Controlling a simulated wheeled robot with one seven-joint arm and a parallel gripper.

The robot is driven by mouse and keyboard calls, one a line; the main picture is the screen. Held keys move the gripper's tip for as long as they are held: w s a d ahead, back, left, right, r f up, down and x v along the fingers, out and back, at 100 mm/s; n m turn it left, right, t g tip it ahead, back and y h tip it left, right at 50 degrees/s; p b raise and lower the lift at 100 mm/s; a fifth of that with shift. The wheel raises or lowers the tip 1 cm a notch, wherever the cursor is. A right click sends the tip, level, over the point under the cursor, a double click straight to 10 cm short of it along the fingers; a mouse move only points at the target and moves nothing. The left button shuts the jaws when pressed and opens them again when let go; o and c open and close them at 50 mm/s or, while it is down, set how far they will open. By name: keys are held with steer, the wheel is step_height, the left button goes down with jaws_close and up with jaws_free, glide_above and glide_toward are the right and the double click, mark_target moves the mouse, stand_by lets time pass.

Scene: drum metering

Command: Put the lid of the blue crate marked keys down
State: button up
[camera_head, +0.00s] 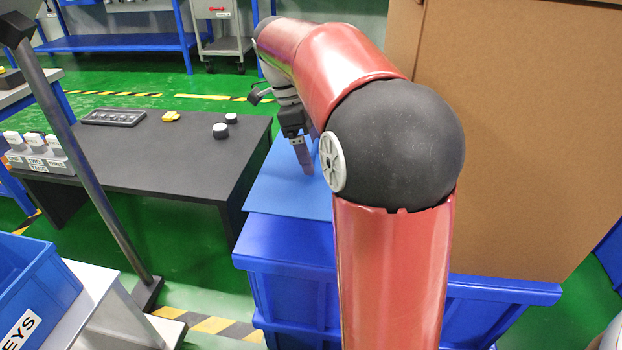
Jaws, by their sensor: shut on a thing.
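A flat light-blue lid (277,190) shows at the middle, over a darker blue crate (285,240). My gripper (307,168) points down at the lid's upper part, its fingers shut at the lid's surface. My red arm hides the lid's right side, and what exactly lies between the fingertips is too small to see. I cannot tell whether the lid rests on the crate or is held just above it. Another blue crate (45,290), cut off at the lower left, bears a white label ending in "EYS". No label shows on the middle crate.
A low black table (150,165) stands left of the lid, with a dark tray (113,118), a yellow item (171,117) and small round pieces. A slanted grey post (80,150) crosses the left. A large brown panel (530,130) stands at the right. Green floor is free behind.

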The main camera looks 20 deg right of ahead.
steer(key=shift+f+b, duration=0.6)
steer(key=shift+f, duration=2.95)
steer(key=shift+f, duration=0.1)
